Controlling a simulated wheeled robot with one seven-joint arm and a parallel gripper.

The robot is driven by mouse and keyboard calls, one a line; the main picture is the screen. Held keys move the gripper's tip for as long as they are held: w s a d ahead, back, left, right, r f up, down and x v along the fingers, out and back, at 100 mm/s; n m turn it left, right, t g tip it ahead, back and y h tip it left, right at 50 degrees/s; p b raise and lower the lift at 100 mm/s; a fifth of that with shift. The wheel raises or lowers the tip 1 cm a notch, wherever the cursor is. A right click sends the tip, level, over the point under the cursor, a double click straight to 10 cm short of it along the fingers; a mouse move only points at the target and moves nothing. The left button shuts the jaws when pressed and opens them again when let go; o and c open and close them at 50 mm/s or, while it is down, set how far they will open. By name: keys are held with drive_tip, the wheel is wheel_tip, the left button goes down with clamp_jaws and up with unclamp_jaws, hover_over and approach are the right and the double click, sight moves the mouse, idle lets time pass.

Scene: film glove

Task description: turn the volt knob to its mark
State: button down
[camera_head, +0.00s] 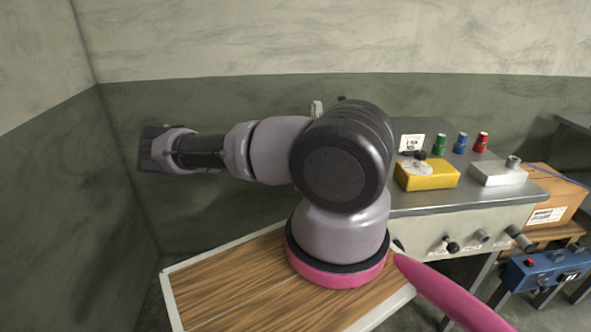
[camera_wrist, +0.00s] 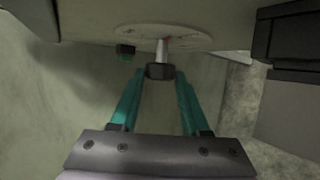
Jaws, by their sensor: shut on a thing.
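In the wrist view, a knob (camera_wrist: 160,71) with a dark end and a pale stem stands out from a round pale dial (camera_wrist: 135,31) with faint reddish marks. My gripper (camera_wrist: 161,74) has its two teal fingers on either side of the dark end and is shut on it. The knob's pointer and the mark it is to reach cannot be made out. In the head view my arm stands in front of the left end of the bench, and I cannot make out the gripper or this knob there.
The grey bench (camera_head: 455,208) carries a yellow box (camera_head: 430,180) with a dial and dark knob, a pale box (camera_head: 497,174), and green (camera_head: 439,144), blue (camera_head: 461,143) and red (camera_head: 481,143) pieces. Knobs (camera_head: 451,246) stick out of its front. A blue box (camera_head: 540,270) stands lower right.

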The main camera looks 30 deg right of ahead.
drive_tip(key=shift+w, duration=0.1)
drive_tip(key=shift+c, duration=1.9)
unclamp_jaws()
drive_tip(key=shift+a, duration=0.1)
drive_tip(key=v, duration=1)
drive_tip(key=shift+s+r, duration=0.25)
drive_tip(key=shift+a, duration=0.15)
